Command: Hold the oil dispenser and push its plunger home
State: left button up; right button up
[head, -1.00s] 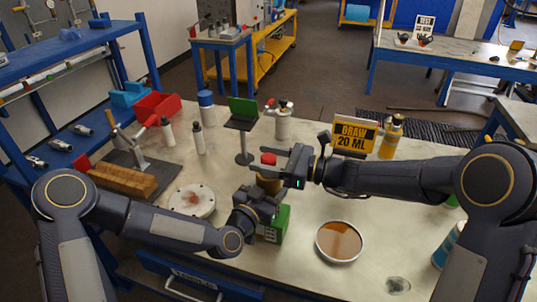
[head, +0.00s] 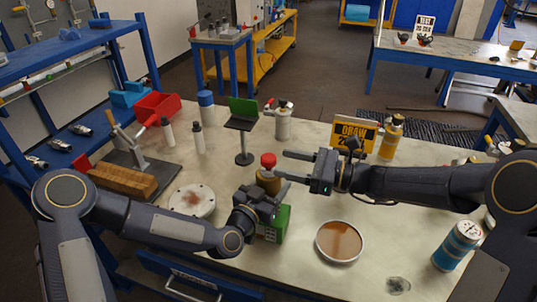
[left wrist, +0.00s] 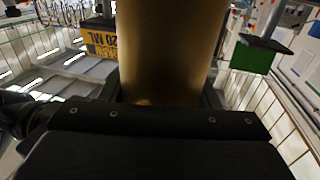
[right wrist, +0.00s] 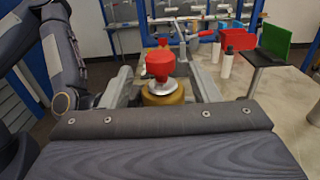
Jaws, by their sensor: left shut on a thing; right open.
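The oil dispenser (head: 268,181) is a brass-coloured cylinder with a red plunger knob (head: 268,160) on top. It stands upright near the middle of the table. My left gripper (head: 262,198) is shut on its body; the brass wall fills the left wrist view (left wrist: 165,50). My right gripper (head: 285,166) is open, its fingers pointing left at the dispenser's top. In the right wrist view the red knob (right wrist: 160,63) stands above a silver collar and brass cap, between the two spread fingers. The lower body is hidden by my left gripper.
A green box (head: 275,225) is just in front of the left gripper. A dish of amber liquid (head: 339,241) lies to the right. A yellow "DRAW 20 ML" sign (head: 352,134) and a green-topped stand (head: 242,125) are behind. A round white flange (head: 192,201) is at left.

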jog(key=v, duration=1.1)
jog(key=shift+a, duration=0.1)
pick_arm(q)
jog(key=o, duration=1.3)
